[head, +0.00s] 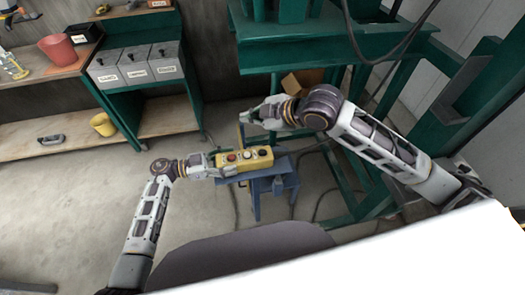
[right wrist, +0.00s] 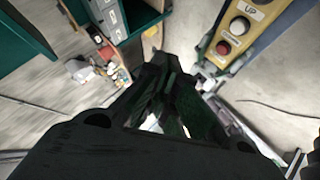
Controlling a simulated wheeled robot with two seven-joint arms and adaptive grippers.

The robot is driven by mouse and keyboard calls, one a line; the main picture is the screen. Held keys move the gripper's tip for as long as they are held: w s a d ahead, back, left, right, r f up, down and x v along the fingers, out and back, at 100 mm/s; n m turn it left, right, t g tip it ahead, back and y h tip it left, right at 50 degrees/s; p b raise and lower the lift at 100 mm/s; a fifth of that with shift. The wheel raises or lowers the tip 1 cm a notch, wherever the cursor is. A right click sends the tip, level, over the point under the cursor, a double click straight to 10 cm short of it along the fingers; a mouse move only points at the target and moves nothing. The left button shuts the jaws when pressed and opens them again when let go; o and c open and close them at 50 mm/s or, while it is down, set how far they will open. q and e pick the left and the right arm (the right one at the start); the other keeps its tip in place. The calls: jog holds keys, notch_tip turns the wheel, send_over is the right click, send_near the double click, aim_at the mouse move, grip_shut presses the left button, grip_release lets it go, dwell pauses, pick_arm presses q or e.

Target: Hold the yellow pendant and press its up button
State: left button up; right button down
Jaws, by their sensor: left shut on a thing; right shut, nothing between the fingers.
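The yellow pendant (head: 256,164) shows near the middle of the head view, with a row of round buttons on its upper face. My left gripper (head: 217,161) is shut on its left end. My right gripper (head: 246,116) is shut and empty, above the pendant in the picture and apart from it. In the right wrist view the pendant (right wrist: 259,28) lies at the upper right, with an "UP" label, a white button and a red button. The dark fingers of my right gripper (right wrist: 163,68) point left of these buttons and do not touch them.
A blue stand (head: 273,184) is below the pendant. A green steel frame (head: 290,50) rises behind, with a cardboard box (head: 300,82) on it. Grey bins (head: 136,66) and a shelf with a yellow cup (head: 103,124) are at left. Cables lie on the floor.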

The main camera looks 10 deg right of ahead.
aim_at(261, 154)
jog(key=d+f, duration=0.1)
jog(key=s+d+f+g+h, duration=0.1)
jog(key=shift+s+f+m+h, duration=0.1)
jog(key=shift+f+m+h, duration=0.2)
jog(key=shift+f+m, duration=0.1)
dwell(0.3)
jog(key=shift+f, duration=4.4)
